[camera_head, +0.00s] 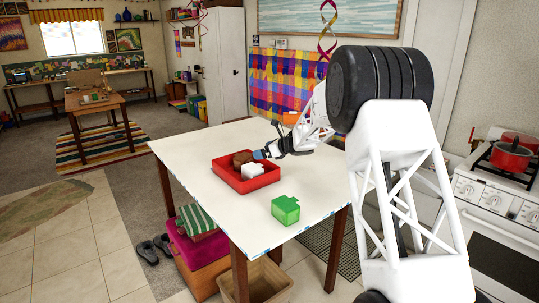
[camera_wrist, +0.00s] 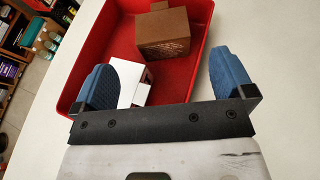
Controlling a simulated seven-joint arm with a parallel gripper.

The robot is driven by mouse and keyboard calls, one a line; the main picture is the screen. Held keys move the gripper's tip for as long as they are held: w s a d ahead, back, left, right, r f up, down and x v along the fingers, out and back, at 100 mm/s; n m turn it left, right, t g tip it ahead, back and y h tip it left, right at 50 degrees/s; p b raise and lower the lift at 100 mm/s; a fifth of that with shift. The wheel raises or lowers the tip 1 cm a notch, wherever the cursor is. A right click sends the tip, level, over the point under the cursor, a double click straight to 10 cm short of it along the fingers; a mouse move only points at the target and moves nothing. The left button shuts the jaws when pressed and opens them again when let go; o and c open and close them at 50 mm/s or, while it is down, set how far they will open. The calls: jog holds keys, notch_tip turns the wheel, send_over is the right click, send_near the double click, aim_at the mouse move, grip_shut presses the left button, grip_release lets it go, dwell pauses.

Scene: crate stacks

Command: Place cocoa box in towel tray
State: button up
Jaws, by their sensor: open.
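A brown box with faint print, apparently the cocoa box (camera_head: 243,157), sits in the red tray (camera_head: 240,187) on the white table. In the wrist view the brown box (camera_wrist: 163,37) is at the back of the red tray (camera_wrist: 113,42). A white box (camera_head: 253,169) stands in front of it; the white box also shows in the wrist view (camera_wrist: 140,93). My gripper (camera_head: 262,154) is open and empty above the tray. In the wrist view its blue fingertips (camera_wrist: 163,75) are spread wide, with the brown box ahead of them. No towel is visible in the red tray.
A green box (camera_head: 285,210) stands alone on the table, right of the tray. A green striped item (camera_head: 196,221) lies on a magenta container (camera_head: 199,250) below the table's left edge. A tan bin (camera_head: 258,282) stands under the table. The table's front left is clear.

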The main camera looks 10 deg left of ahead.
jog(key=s+d+r+m+t+h, duration=0.2)
jog(key=s+d+r+m+t, duration=0.15)
jog(key=d+r+m, duration=0.3)
jog(key=s+d+r+m+t+h, duration=0.3)
jog(key=s+d+r+m, duration=0.1)
jog(key=d+r+m, duration=0.25)
jog(key=s+d+r+m+h, duration=0.3)
jog(key=s+d+m, duration=0.4)
jog(key=s, duration=0.1)
jog(key=s+d+r+m+h, duration=0.3)
jog(key=s+d+r+m, duration=0.1)
jog(key=s+d+m, duration=0.25)
jog(key=s+d+f+m+g+h, duration=0.1)
jog(key=s+d+m, duration=0.25)
jog(key=s, duration=0.45)
jog(key=s+d+f+m+g+h, duration=0.1)
jog(key=s+d+m, duration=0.1)
jog(key=s+m, duration=0.4)
jog(key=s+d+f+m+g+h, duration=0.1)
jog(key=s+d+m+h, duration=0.15)
jog(key=s, duration=0.65)
jog(key=s+f+m+g+y, duration=0.1)
jog(key=s+f+m+g, duration=0.2)
jog(key=s, duration=1)
jog(key=s+f+m+g+y, duration=0.2)
jog(key=s+f+m, duration=0.4)
jog(key=s, duration=0.8)
jog(key=shift+s+m+g, duration=0.3)
jog(key=shift+m+g, duration=0.15)
jog(key=shift+m, duration=0.7)
